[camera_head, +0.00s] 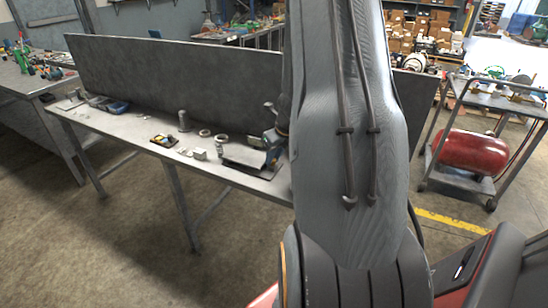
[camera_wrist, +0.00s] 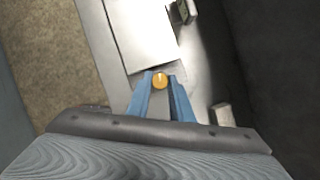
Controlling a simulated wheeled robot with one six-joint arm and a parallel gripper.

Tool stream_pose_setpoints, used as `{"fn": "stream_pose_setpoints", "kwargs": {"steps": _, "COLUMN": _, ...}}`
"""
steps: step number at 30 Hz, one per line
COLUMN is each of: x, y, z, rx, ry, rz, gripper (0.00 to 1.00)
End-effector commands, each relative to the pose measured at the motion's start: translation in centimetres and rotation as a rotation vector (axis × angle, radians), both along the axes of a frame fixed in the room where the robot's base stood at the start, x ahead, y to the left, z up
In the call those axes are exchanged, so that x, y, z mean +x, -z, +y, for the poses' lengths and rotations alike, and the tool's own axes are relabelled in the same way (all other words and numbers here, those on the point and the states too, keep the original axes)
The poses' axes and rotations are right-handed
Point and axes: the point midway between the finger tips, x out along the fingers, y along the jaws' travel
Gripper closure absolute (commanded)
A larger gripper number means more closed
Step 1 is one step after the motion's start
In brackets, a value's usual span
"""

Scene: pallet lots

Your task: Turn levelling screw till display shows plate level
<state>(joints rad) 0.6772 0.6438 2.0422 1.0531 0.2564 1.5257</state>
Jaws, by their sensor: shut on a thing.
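The levelling screw has a round orange-yellow head (camera_wrist: 159,81) with a pale mark on it. My gripper (camera_wrist: 161,83), with blue fingers, is shut on the screw head in the wrist view. A flat pale plate (camera_wrist: 138,32) lies just beyond the fingertips. A small dark-faced device (camera_wrist: 184,11), perhaps the display, stands at the plate's far right; its reading is too small to make out. In the head view my gripper (camera_head: 272,141) is low at the plate's (camera_head: 243,156) right side, partly behind my arm. The screw is hidden there.
The workbench (camera_head: 130,127) has an upright grey back panel (camera_head: 190,75). A grey cylinder (camera_head: 184,121), rings, small blocks and a blue tray (camera_head: 117,107) lie left of the plate. A small block (camera_wrist: 223,115) is right of my gripper. A cart with a red tank (camera_head: 470,151) stands right.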

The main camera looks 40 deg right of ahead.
Motion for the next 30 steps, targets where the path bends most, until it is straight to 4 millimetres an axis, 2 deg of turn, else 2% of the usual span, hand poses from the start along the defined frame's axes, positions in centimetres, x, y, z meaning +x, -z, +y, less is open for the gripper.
{"fn": "stream_pose_setpoints", "kwargs": {"steps": 11, "x": -0.08, "y": -0.02, "z": -0.26, "rx": 0.000, "ry": -0.200, "rz": 0.001, "gripper": 1.00}}
{"fn": "stream_pose_setpoints", "kwargs": {"steps": 30, "x": 0.23, "y": 0.03, "z": -0.69, "rx": 0.000, "ry": -0.807, "rz": 0.000, "gripper": 1.00}}
